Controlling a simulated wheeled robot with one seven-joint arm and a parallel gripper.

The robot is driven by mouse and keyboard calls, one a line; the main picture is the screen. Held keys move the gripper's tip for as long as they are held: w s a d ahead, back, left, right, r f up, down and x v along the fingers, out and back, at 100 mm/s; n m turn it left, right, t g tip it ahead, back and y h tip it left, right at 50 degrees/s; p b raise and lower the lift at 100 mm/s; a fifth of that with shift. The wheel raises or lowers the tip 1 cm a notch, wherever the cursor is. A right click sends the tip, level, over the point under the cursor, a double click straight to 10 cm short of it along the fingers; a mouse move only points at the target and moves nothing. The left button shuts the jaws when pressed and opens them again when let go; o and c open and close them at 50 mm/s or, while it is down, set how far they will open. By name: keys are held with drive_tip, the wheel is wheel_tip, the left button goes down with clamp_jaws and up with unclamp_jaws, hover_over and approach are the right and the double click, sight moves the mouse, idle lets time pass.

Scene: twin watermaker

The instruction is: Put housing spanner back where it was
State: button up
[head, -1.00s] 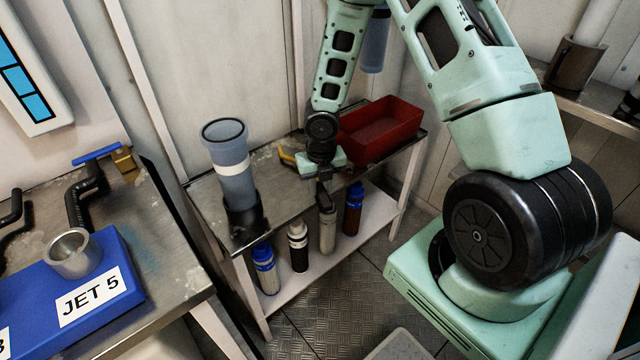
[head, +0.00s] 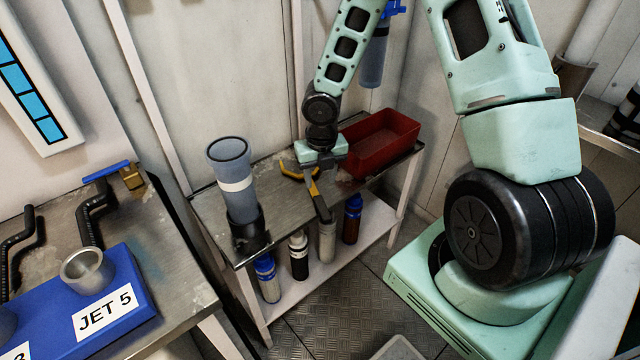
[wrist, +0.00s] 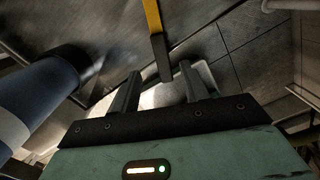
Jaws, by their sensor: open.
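The housing spanner (head: 313,186) has a yellow hooked head and a dark handle. It lies on the metal bench, and its handle end reaches the front edge and seems to overhang it. In the wrist view the spanner (wrist: 153,18) shows its yellow shank and black handle end beyond the fingertips, roughly in line with the gap. My gripper (wrist: 160,78) is open with nothing between its fingers. In the head view my gripper (head: 314,168) is low over the bench, just behind the handle. Whether it touches the spanner cannot be told.
A blue-grey filter housing (head: 232,178) stands in a black holder at the bench's left end. A red bin (head: 382,142) sits at the right, close to my gripper. Several bottles stand on the lower shelf (head: 283,295). A blue JET 5 block (head: 110,285) is on the left bench.

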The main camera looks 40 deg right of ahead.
drive_tip(key=s+a+r+m+p, duration=0.1)
drive_tip(key=s+a+r+m, duration=0.3)
drive_tip(key=a+r+m, duration=0.45)
drive_tip(key=s+a+r+m, duration=0.6)
drive_tip(key=s+a+m, duration=0.1)
drive_tip(key=s+m, duration=0.1)
drive_tip(key=s+a+r+m, duration=0.6)
drive_tip(key=s+a+m, duration=0.1)
drive_tip(key=s, duration=0.3)
drive_tip(key=shift+s+a+r+m+g+y, duration=0.3)
drive_tip(key=shift+s+a+r+m+y, duration=0.05)
drive_tip(key=shift+s+a+y, duration=0.1)
drive_tip(key=shift+w, duration=0.1)
